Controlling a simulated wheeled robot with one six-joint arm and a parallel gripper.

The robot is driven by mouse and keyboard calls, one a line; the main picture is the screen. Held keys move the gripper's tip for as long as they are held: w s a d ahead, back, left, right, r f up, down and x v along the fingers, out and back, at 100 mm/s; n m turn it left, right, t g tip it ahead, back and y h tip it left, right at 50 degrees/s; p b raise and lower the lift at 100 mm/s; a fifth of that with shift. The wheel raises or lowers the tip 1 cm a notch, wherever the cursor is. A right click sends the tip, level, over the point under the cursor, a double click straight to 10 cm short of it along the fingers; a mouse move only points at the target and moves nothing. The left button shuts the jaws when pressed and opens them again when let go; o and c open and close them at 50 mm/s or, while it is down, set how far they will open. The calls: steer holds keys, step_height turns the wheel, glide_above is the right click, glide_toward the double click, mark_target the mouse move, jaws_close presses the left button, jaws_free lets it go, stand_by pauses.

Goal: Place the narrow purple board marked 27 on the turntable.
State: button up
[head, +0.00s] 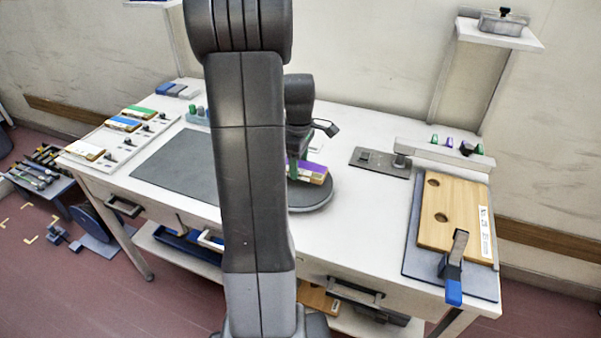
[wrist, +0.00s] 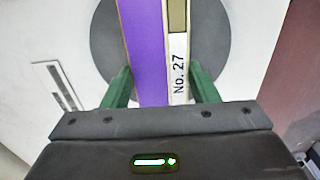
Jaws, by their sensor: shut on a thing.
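The narrow purple board marked 27 (wrist: 146,45) is between the green fingers of my gripper (wrist: 160,88) in the wrist view. Its white label reads "No. 27". The round dark grey turntable (wrist: 213,50) lies beneath the board in that view. In the head view the board (head: 311,168) is over the turntable (head: 322,200), and my gripper (head: 293,168) is shut on it. My arm hides part of the turntable. I cannot tell whether the board touches the turntable.
A dark mat (head: 178,162) lies left of my arm. A wooden board with holes (head: 455,215) lies clamped at the right.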

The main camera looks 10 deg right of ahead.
steer(key=shift+f, duration=1.75)
steer(key=shift+f, duration=0.15)
steer(key=o, duration=1)
steer(key=shift+c, duration=0.2)
steer(key=shift+o, duration=0.2)
step_height(320, 180, up, 12)
steer(key=shift+r, duration=0.15)
